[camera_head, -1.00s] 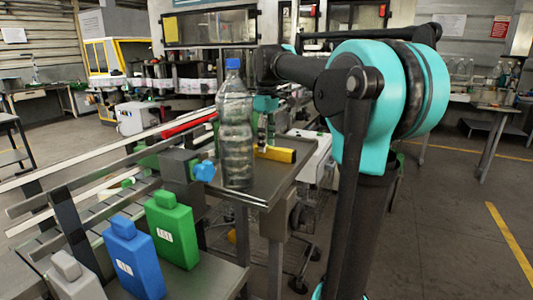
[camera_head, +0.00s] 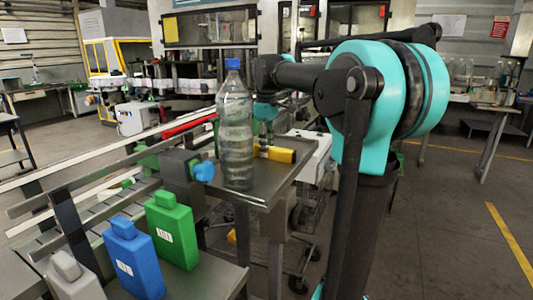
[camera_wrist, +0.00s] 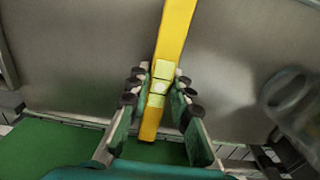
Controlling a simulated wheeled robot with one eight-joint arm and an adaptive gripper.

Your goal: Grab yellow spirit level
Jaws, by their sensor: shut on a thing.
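The yellow spirit level (camera_head: 281,155) lies on the metal table (camera_head: 262,187) in the head view, partly hidden behind the clear bottle. In the wrist view the yellow spirit level (camera_wrist: 177,35) runs from the top edge down between the fingers, with its pale vials near the fingertips. My gripper (camera_wrist: 160,88) is shut on the level, with fingers on both sides of it. In the head view my gripper (camera_head: 264,140) is small and partly hidden by the bottle, at the level's left part.
A clear bottle with a blue cap (camera_head: 235,130) stands on the table close to my gripper. A green container (camera_head: 172,230), a blue container (camera_head: 133,258) and a grey container (camera_head: 75,280) stand at the front left. Conveyor rails (camera_head: 110,165) run along the left.

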